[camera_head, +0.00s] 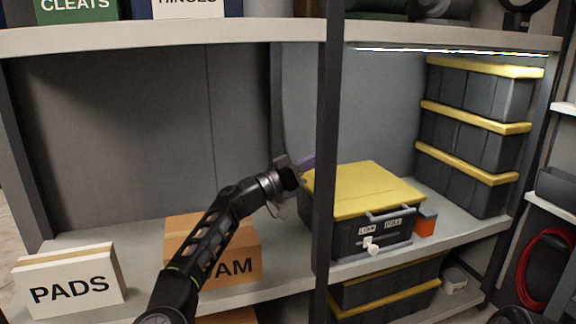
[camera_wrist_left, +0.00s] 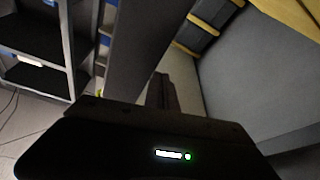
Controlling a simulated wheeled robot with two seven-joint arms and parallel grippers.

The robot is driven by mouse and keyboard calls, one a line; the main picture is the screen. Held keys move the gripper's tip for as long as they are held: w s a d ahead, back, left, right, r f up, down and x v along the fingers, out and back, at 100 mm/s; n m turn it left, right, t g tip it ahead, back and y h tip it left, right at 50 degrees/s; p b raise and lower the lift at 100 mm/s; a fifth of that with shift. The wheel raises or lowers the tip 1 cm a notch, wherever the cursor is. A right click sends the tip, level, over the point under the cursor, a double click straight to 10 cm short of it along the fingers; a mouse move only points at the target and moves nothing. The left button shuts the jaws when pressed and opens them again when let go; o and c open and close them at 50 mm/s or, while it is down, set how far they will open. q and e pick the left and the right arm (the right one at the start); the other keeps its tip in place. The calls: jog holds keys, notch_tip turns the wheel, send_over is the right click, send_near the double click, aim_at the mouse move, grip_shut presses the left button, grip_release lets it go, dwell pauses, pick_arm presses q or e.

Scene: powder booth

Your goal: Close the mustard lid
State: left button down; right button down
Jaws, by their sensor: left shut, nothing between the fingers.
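The mustard lid (camera_head: 375,187) lies roughly flat over the dark grey box (camera_head: 350,238), on the shelf right of the upright post. I cannot tell whether it is fully seated. The box front has LOW and FULL labels, a bar handle and a white tap-like fitting. My left gripper (camera_head: 300,168) is shut and empty, near the lid's far left corner; the post partly covers this area, so contact is unclear. In the left wrist view its dark fingers (camera_wrist_left: 162,92) show beyond the wrist body.
The post (camera_head: 327,130) stands between the left bay and the box. A FOAM carton (camera_head: 190,230) is partly behind my left arm; a PADS box (camera_head: 68,285) sits left. A small orange-and-dark block (camera_head: 426,222) is beside the box. Yellow-lidded bins (camera_head: 470,130) stack at right.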

pick_arm(q)
jog(key=b+v, duration=0.1)
jog(key=v, duration=0.9)
jog(key=shift+w+f, duration=0.2)
jog(key=shift+w, duration=0.15)
jog(key=shift+a, duration=0.15)
